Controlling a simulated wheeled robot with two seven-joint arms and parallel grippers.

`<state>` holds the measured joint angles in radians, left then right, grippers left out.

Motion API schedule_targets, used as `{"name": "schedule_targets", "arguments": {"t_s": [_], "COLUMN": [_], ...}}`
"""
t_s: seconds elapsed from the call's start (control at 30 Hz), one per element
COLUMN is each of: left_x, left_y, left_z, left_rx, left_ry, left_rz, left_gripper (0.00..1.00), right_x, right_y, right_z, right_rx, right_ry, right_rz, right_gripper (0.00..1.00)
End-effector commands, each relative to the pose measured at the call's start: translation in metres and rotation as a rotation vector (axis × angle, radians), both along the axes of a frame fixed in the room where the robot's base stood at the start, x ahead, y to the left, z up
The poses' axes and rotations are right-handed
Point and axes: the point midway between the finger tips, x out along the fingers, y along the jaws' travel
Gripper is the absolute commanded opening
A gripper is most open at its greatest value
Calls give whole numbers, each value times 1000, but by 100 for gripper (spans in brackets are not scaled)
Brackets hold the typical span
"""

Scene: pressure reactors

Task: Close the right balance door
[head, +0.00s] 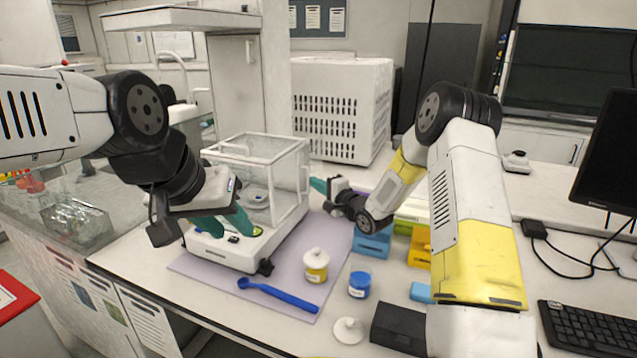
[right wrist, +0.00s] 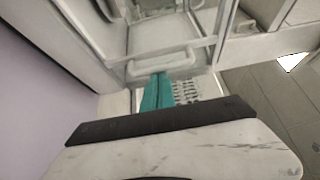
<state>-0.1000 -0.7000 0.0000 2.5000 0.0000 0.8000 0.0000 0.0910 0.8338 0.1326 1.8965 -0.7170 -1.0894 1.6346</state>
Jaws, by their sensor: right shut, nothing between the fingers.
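The balance (head: 222,250) is a white unit with a clear draft shield, standing on a lilac mat in the head view. Its right door (head: 291,185) is the clear side panel with a white handle (head: 305,179). The handle also shows in the right wrist view (right wrist: 162,65). I cannot tell how far the door stands open. My right gripper (head: 318,185) is shut and empty, with its teal fingertips close to the handle. In the right wrist view the fingertips (right wrist: 158,90) appear at the handle; contact is unclear. My left gripper (head: 238,230) is open and empty before the balance's front.
On the mat (head: 205,268) are a yellow-labelled jar (head: 316,266) and a blue spatula (head: 280,294). A blue jar (head: 359,284), a white lid (head: 348,330) and blue and yellow bins (head: 372,243) stand to the right. A white vented box (head: 340,105) stands behind.

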Motion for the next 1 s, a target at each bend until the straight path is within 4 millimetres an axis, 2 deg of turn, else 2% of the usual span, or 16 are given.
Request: {"name": "schedule_targets", "arguments": {"t_s": [0.3, 0.5, 0.7, 1.0], "left_x": [0, 0, 0, 0], "left_y": [0, 0, 0, 0], "left_z": [0, 0, 0, 0], "left_rx": [0, 0, 0, 0], "left_ry": [0, 0, 0, 0], "left_rz": [0, 0, 0, 0], "left_gripper": [36, 36, 36, 36], "right_x": [-69, -106, -125, -130], "right_y": [29, 44, 52, 55], "right_z": [0, 0, 0, 0], "right_rx": [3, 0, 0, 1], "right_ry": [5, 3, 1, -1], "right_rz": [2, 2, 0, 5], "right_gripper": [0, 0, 0, 0]}}
